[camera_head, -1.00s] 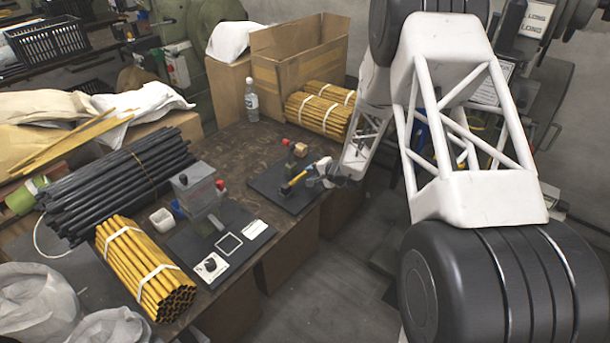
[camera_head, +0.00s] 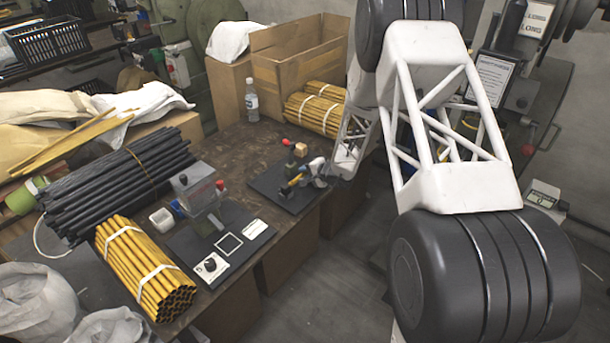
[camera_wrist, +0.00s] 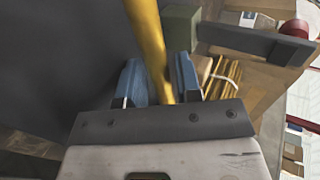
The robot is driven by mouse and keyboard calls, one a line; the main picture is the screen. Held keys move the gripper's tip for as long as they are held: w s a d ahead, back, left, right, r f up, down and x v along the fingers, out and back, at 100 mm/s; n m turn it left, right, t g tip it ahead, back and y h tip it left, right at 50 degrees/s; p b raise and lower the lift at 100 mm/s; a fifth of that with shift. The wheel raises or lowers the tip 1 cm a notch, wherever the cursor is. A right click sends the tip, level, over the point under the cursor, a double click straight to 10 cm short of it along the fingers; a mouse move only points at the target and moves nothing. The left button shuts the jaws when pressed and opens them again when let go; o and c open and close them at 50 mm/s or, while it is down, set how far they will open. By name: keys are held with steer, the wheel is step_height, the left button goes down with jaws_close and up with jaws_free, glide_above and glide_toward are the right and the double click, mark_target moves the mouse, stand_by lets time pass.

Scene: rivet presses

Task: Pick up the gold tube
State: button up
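In the wrist view a gold tube (camera_wrist: 150,40) runs down from the top edge and passes between the two blue fingers of my gripper (camera_wrist: 158,78), its lower end close to the palm. The fingers lie close along both sides of it; I cannot tell whether they press on it. In the head view my gripper (camera_head: 313,175) is low over the farther press's dark base plate (camera_head: 265,182), at the gold tube (camera_head: 295,180), most of which the gripper hides.
The nearer press (camera_head: 203,195) stands left on its own plate. More gold bundles (camera_head: 318,112), a bottle (camera_head: 251,102) and an open carton (camera_head: 295,60) are at the back.

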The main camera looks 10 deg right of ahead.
jaws_close()
steer(key=shift+r, duration=0.15)
steer(key=shift+r, duration=1)
steer(key=shift+s+r, duration=0.35)
steer(key=shift+r, duration=0.35)
steer(key=s+d+r, duration=0.1)
steer(key=s, duration=1.4)
steer(key=shift+s+d+r, duration=0.15)
